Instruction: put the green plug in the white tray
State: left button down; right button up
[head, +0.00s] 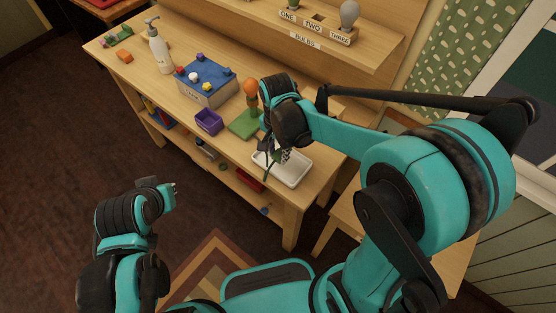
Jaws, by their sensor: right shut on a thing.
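The white tray (294,171) lies near the front edge of the wooden table, at its right end. My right gripper (280,155) points down over the tray and is shut on a small green thing (272,157), which looks like the green plug. The gripper's fingers hide much of it, and I cannot tell whether it touches the tray floor. My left gripper (174,188) is away from the table, over the floor at the lower left. Its fingers are too small to tell whether they are open.
Left of the tray stand a green board (244,125) with an orange ball (251,88), a purple bin (209,122) and a blue-topped box (207,76) with coloured knobs. A pump bottle (159,49) stands farther left. A raised shelf (330,50) with a bulb rack runs behind.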

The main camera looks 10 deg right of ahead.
aim_at(278, 155)
jog(key=shift+f+b, duration=0.65)
jog(key=shift+f, duration=1.15)
jog(key=shift+f, duration=0.15)
jog(key=o, duration=1.1)
jog(key=shift+o, duration=0.2)
